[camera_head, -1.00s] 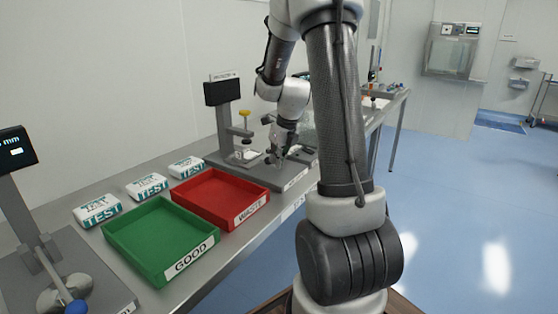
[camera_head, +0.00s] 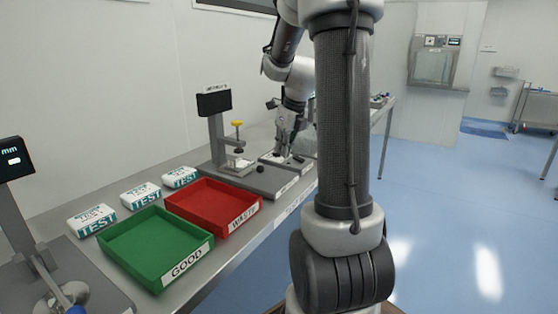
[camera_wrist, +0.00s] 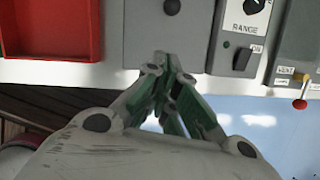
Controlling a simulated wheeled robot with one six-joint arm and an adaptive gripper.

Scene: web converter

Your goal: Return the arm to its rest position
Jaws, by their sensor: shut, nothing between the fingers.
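My gripper (camera_wrist: 165,62) is shut and empty in the wrist view, its green-padded fingers meeting in front of a grey device base at the table's front edge. In the head view my gripper (camera_head: 282,150) is small and partly hard to make out, above the bench behind the grey measuring stand (camera_head: 216,130). My arm reaches over from the right, and its dark upper link covers part of the bench's far end.
On the bench (camera_head: 232,265) stand a green GOOD tray (camera_head: 160,245), a red WASTE tray (camera_head: 212,207) and several TEST packs (camera_head: 140,195). A display stand (camera_head: 15,170) is at left. A control box with a RANGE knob (camera_wrist: 240,30) is beside the fingers. Blue floor (camera_head: 450,220) is clear at right.

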